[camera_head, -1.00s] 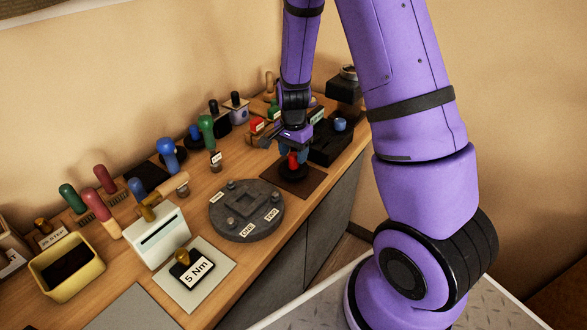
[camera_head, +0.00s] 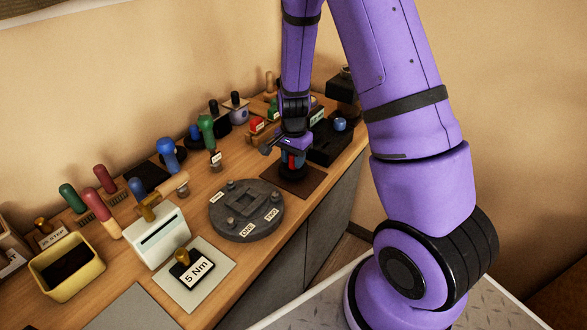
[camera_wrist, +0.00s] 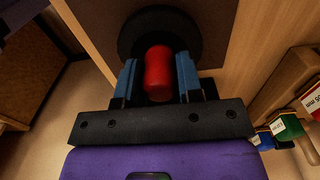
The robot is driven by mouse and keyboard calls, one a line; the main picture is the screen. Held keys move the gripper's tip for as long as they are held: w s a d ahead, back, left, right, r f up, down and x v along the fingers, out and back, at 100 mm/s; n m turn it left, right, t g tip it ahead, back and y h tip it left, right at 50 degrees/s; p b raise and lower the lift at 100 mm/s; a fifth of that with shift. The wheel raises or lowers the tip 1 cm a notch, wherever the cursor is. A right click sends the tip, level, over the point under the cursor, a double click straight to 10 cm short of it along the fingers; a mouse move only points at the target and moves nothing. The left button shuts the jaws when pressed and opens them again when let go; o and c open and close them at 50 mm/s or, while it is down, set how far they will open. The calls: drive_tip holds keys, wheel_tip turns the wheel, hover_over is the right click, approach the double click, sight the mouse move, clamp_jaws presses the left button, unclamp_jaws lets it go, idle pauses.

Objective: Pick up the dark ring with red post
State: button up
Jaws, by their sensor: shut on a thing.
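The dark ring with red post stands on a brown mat (camera_head: 312,184) near the front edge of the bench. Its black round base (camera_head: 292,174) shows below my gripper. In the wrist view the dark ring (camera_wrist: 130,32) lies behind the red post (camera_wrist: 158,72). My gripper (camera_wrist: 158,78) has a blue-padded finger on each side of the red post and is shut on it. In the head view my gripper (camera_head: 294,160) points down over the post and hides most of it. The base appears to rest on the mat.
A grey round fixture (camera_head: 246,210) stands to the left of the mat. A black block with a blue knob (camera_head: 340,125) is close behind on the right. Several coloured-handled tools line the wall side. A yellow bin (camera_head: 66,264) is at far left.

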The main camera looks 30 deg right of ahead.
drive_tip(key=shift+r, duration=1.1)
drive_tip(key=shift+r, duration=2.4)
